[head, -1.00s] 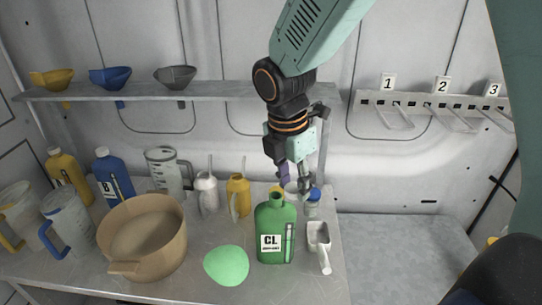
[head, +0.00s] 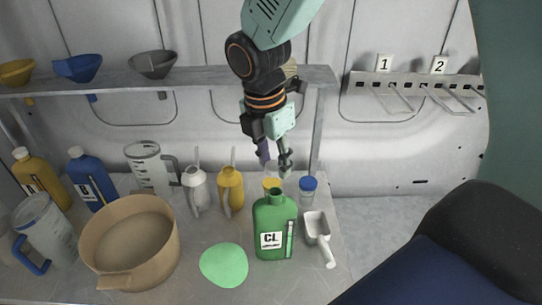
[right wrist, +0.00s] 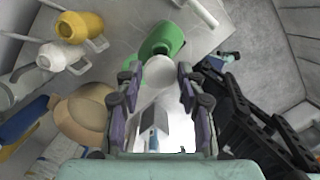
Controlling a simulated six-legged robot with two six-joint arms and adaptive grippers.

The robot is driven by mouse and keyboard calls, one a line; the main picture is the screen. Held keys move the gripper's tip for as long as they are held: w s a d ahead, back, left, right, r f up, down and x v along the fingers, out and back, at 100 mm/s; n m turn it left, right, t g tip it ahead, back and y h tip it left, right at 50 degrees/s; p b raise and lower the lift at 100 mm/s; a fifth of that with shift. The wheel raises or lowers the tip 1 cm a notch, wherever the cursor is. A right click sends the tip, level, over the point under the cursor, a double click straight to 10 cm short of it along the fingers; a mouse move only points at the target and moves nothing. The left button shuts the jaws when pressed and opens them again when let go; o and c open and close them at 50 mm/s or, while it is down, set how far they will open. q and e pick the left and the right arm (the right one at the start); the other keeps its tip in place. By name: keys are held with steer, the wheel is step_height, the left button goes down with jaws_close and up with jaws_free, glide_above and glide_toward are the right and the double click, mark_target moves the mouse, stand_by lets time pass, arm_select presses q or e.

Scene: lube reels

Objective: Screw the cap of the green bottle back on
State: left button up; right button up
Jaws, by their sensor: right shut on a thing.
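The green bottle (head: 269,220), labelled CL, stands upright at the table's front right with its neck open. It also shows in the right wrist view (right wrist: 160,40), just beyond the fingertips. My right gripper (head: 274,166) is above and slightly behind the bottle's mouth in the head view, fingers pointing down. It is shut on a pale round cap (right wrist: 160,72), which shows between the fingers in the right wrist view. The cap is apart from the bottle in the head view, where it is hard to make out. My left gripper is not in view.
A yellow-lidded jar (head: 272,184) and a blue-lidded jar (head: 308,190) stand behind the bottle. A white scoop (head: 318,232) lies to its right, a green mat (head: 224,265) to its left. A tan bowl (head: 105,280) stands farther left. The shelf (head: 210,78) runs behind my right arm.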

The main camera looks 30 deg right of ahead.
steer(key=shift+s+d+n, duration=0.15)
steer(key=shift+s+n, duration=0.1)
steer(key=shift+n, duration=0.05)
steer(key=shift+w+f, duration=0.15)
steer(key=shift+f, duration=0.4)
steer(key=shift+w+f, duration=0.2)
steer(key=shift+f, duration=0.3)
steer(key=shift+s+f+b, duration=0.15)
steer(key=shift+f+b, duration=0.2)
steer(key=shift+s+f, duration=0.15)
steer(key=shift+f, duration=0.45)
steer(key=shift+w+f+b, duration=0.3)
steer(key=shift+f+b, duration=0.1)
steer(key=shift+f, duration=0.45)
steer(key=shift+s, duration=0.15)
steer(key=shift+s, duration=0.15)
steer(key=shift+w+f, duration=0.15)
steer(key=shift+w, duration=0.15)
